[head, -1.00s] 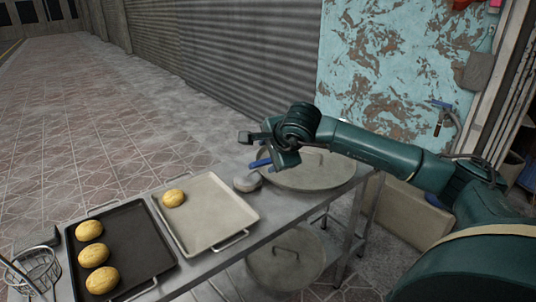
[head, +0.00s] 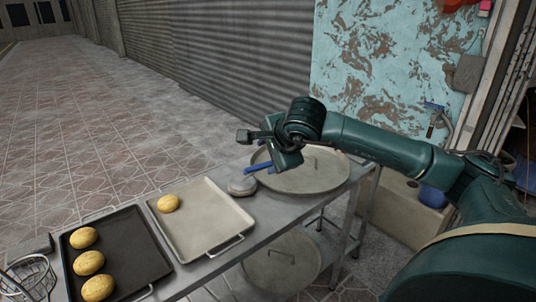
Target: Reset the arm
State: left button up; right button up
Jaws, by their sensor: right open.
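My right arm reaches in from the right of the head view. Its gripper (head: 262,152) is open and held above the far end of the metal table (head: 212,266), near a round lidded pan (head: 318,175). I see nothing between its fingers. A blue-handled tool (head: 257,168) shows just below the gripper; its lower end is by a small grey round piece (head: 242,186), and I cannot tell whether the gripper touches it. My left gripper is not in view.
A light tray (head: 205,220) holds one yellow bun (head: 168,203). A dark tray (head: 140,248) holds three buns in a row. A wire basket (head: 28,277) stands at the left. Another round lid (head: 283,262) is on the lower shelf. Open paved floor lies beyond the table.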

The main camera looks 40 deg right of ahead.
dwell(0.4)
